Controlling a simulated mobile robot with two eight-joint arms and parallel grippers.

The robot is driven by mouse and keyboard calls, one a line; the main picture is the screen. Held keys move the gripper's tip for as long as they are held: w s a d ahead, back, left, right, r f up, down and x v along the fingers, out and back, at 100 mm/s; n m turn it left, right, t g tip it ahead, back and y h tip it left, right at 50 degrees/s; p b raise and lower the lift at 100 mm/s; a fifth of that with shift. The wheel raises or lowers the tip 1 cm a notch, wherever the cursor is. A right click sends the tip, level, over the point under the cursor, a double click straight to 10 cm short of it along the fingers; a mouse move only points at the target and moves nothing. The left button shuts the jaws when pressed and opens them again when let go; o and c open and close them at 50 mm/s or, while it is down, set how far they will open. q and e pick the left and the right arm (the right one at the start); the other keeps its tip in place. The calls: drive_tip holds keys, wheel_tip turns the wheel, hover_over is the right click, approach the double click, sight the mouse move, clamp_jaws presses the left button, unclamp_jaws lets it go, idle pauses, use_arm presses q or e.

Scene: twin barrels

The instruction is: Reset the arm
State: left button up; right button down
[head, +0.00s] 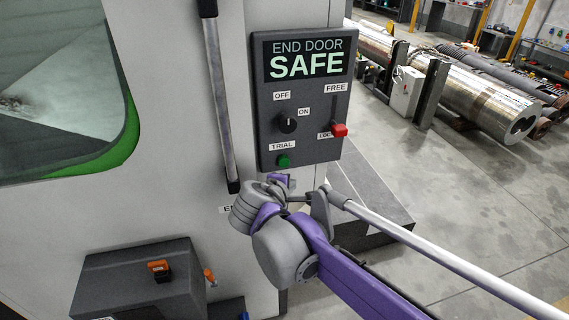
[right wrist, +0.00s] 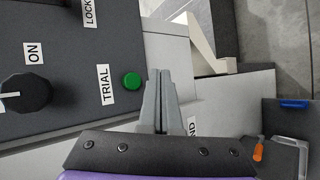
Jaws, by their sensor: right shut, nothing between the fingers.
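My left gripper is out of view.
A vertical grey handle bar (head: 220,100) is left of the panel. A dark box (head: 130,280) with an orange switch (head: 159,266) juts out at lower left. A dark block (head: 372,205) stands behind my right arm. Open floor (head: 480,200) lies to the right.

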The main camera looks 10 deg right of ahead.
drive_tip(key=s+d+f+m+g+y, duration=0.2)
drive_tip(key=s+f+m, duration=0.4)
drive_tip(key=s, duration=0.5)
drive_tip(key=s+d+f+m+g+y, duration=0.2)
drive_tip(key=s+f+m+y, duration=0.2)
drive_tip(key=s+f, duration=0.7)
drive_tip(key=s+m, duration=0.1)
drive_tip(key=m, duration=0.1)
drive_tip(key=shift+m, duration=0.4)
drive_tip(key=shift+f, duration=0.1)
